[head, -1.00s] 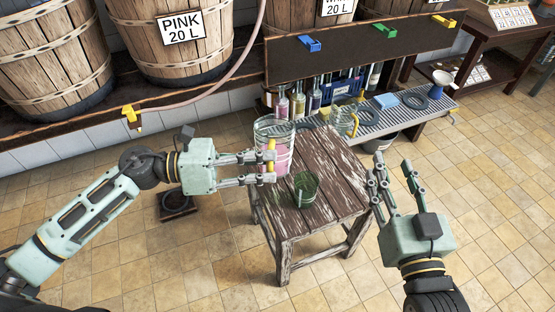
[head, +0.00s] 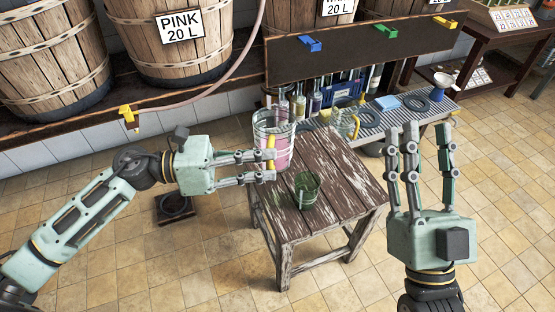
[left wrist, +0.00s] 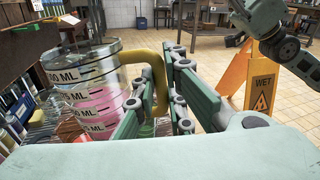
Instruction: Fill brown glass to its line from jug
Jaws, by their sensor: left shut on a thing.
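A clear measuring jug (head: 286,125) with pink liquid and a yellow handle is at the back left of the wooden stool. In the left wrist view the jug (left wrist: 85,75) shows its ML marks. My left gripper (head: 272,167) is shut on the jug's yellow handle (left wrist: 158,75); I cannot tell whether the jug's base touches the stool. A small green-looking glass (head: 306,190) stands upright on the stool, right of and nearer than the jug. I see no glass that is clearly brown. My right gripper (head: 420,155) is open and empty, right of the stool, fingers upward.
The worn stool (head: 335,195) has clear boards right of the glass. Behind it, a grated rack (head: 385,120) holds bottles, a clear vessel (head: 345,122) and dark rings. Barrels stand on the back ledge. A yellow WET sign (left wrist: 262,85) stands on the floor.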

